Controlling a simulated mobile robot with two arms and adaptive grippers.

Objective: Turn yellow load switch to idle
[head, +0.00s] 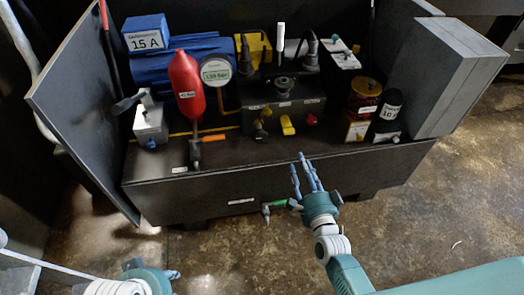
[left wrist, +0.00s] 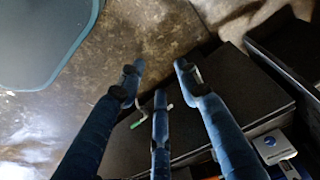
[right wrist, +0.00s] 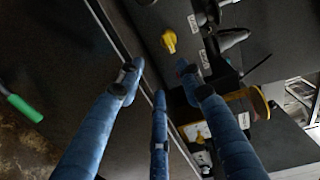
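The yellow switch (head: 287,125) sits on the front of a dark control box (head: 300,108) on the compactor. A yellow knob, likely the switch, shows in the right wrist view (right wrist: 169,40) near small white labels that I cannot read. My right gripper (head: 306,170) is open and empty, its blue fingers spread below and in front of the switch, apart from it. My left gripper (head: 172,275) is low at the left; the left wrist view (left wrist: 158,85) shows its fingers spread and empty. The switch's exact setting is unclear.
A green-handled valve (head: 275,204) is on the compactor's front, near my right gripper.

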